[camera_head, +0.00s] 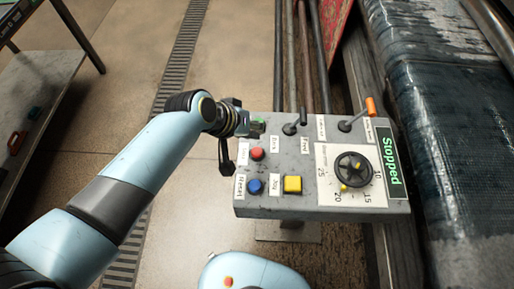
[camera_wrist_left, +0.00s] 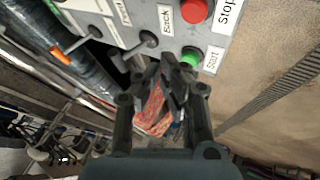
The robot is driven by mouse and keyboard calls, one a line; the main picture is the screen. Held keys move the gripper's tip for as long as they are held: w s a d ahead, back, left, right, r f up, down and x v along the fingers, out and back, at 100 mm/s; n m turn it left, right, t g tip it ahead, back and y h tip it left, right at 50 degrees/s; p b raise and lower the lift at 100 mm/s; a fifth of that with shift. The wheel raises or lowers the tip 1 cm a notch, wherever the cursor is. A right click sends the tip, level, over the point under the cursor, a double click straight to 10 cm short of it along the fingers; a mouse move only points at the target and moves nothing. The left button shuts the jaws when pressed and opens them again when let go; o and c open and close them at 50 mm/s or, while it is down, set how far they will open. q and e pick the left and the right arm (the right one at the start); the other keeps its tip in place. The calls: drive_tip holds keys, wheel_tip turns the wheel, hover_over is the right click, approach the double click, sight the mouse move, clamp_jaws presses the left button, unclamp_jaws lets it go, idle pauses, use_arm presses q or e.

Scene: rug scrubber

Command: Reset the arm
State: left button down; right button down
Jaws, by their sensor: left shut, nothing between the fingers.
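My left gripper (camera_head: 247,127) is at the upper left corner of the grey control panel (camera_head: 300,206). It is shut and empty. In the left wrist view its dark fingertips (camera_wrist_left: 172,64) meet close beside the green start button (camera_wrist_left: 190,57); whether they touch it I cannot tell. The green button (camera_head: 258,127) is partly hidden in the head view. My blue left arm reaches in from the lower left. My right gripper is not in view.
The panel carries a red button (camera_head: 257,153), a blue button (camera_head: 255,186), a yellow button (camera_head: 292,184), a black dial (camera_head: 353,169), black levers and an orange-tipped lever (camera_head: 370,107). A green display (camera_head: 391,167) reads "Stopped". Rollers (camera_head: 460,170) stand right; open floor lies left.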

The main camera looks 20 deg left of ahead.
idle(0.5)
use_arm(q)
drive_tip(key=s+a+r+m+g+y, duration=0.1)
drive_tip(key=s+a+r+m+y, duration=0.15)
drive_tip(key=s+a+r, duration=0.6)
drive_tip(key=s+a+r+m+g+y, duration=0.1)
drive_tip(key=s+a+r+g+y, duration=0.15)
drive_tip(key=s+a+r, duration=0.6)
drive_tip(key=s+f+b, duration=0.2)
drive_tip(key=f+b, duration=0.5)
drive_tip(key=f, duration=1.2)
drive_tip(key=s+f+b, duration=0.2)
drive_tip(key=f+b, duration=0.4)
drive_tip(key=f, duration=1.2)
drive_tip(key=s+f+g+b, duration=0.1)
drive_tip(key=s+f+b, duration=0.4)
drive_tip(key=s+f, duration=0.4)
drive_tip(key=s+a+f+g+b, duration=0.1)
drive_tip(key=s+f+b, duration=0.4)
drive_tip(key=s+f, duration=0.5)
wheel_tip(320, 180, down, 8)
drive_tip(key=shift+r+n, duration=0.25)
drive_tip(key=shift+n, duration=0.2)
